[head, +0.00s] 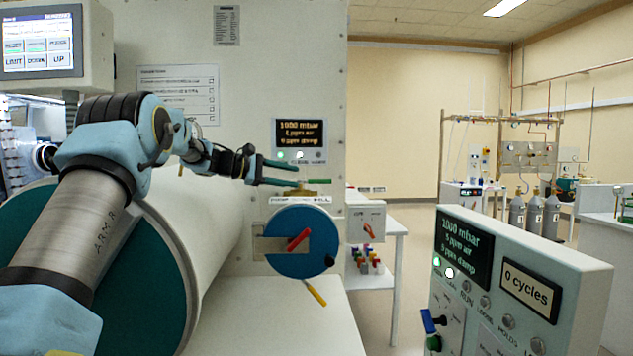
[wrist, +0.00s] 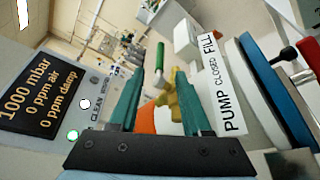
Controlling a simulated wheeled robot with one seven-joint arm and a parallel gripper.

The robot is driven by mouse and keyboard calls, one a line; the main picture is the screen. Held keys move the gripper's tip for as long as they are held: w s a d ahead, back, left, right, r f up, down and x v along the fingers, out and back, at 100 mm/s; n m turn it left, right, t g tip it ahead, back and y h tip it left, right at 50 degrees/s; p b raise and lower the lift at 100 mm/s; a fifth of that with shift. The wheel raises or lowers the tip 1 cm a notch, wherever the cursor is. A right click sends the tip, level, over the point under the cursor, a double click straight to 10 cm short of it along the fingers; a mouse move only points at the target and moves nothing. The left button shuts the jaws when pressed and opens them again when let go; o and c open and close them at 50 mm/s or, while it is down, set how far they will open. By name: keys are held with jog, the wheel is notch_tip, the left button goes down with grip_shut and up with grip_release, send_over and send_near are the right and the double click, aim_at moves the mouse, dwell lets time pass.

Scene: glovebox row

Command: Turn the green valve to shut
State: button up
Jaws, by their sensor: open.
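The green valve handle (head: 319,181) sticks out to the right, on a brass body (head: 299,192) above the blue round door. In the wrist view the green handle (wrist: 159,58) and brass body (wrist: 173,101) show beyond and between the fingers. A label (wrist: 222,85) beside the valve reads PUMP, CLOSED, FILL; how the handle lines up with it is hard to tell. My gripper (head: 294,174) is open at the valve's left, its teal fingers pointing at it. It also shows in the wrist view (wrist: 158,76). I see no clear contact with the handle.
The blue round door (head: 292,252) with a red handle (head: 299,239) is just below the valve. A pressure display (head: 299,133) reading 1000 mbar is on the wall above. A control panel (head: 520,275) stands at the front right. A large white cylinder (head: 215,235) lies under my arm.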

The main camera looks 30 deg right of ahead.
aim_at(316, 180)
jog(key=p+x, duration=0.4)
jog(key=x, duration=0.4)
jog(key=shift+d, duration=0.3)
jog(key=shift+p+x, duration=0.4)
jog(key=shift+x, duration=0.4)
jog(key=shift+f, duration=0.15)
grip_shut()
jog(key=shift+a, duration=0.1)
